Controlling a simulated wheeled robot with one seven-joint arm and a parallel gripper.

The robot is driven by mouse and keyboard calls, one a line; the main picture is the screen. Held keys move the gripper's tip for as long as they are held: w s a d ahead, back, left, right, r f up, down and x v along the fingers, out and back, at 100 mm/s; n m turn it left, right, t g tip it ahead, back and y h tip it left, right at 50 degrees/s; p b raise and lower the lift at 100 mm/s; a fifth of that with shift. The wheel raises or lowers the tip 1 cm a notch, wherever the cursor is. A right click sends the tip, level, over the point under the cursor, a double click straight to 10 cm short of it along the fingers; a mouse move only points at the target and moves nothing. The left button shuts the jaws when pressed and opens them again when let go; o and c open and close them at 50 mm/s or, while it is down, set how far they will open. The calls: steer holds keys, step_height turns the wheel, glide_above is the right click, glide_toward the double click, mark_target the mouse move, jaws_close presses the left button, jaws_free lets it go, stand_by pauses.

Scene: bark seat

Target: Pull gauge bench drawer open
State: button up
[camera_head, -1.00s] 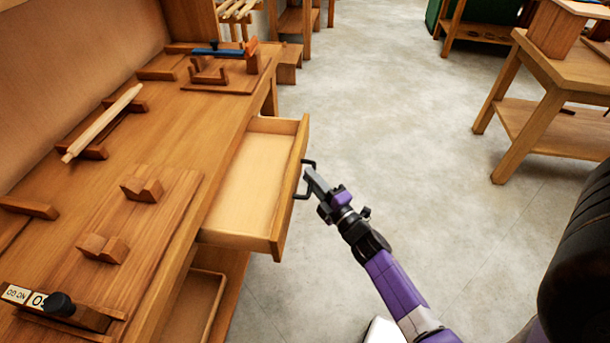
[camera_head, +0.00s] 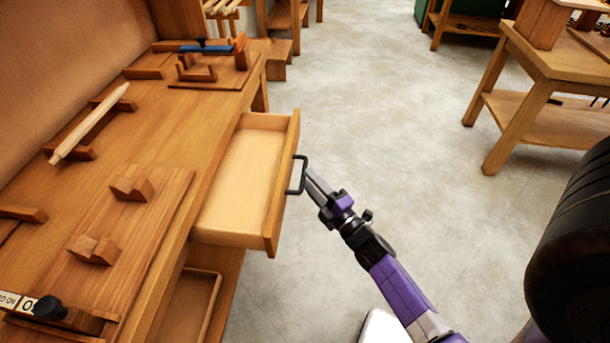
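The gauge bench drawer (camera_head: 240,181) is pulled out from the front of the wooden bench (camera_head: 190,155). It is empty, with its pale floor showing. Its dark bar handle (camera_head: 303,174) stands on the outer side of the drawer front (camera_head: 283,185). My gripper (camera_head: 309,177) is just right of the handle, with its fingertips pointing at it. The fingers look parted with nothing between them.
On the bench are a pale rod (camera_head: 90,122) on wooden rests, V-shaped blocks (camera_head: 131,188), and a blue-handled tool (camera_head: 207,47). An open lower tray (camera_head: 192,305) lies beneath the drawer. Another table (camera_head: 545,75) stands right. The floor between is clear.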

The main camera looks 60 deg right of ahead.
steer(key=shift+v, duration=2.2)
steer(key=shift+w, duration=0.1)
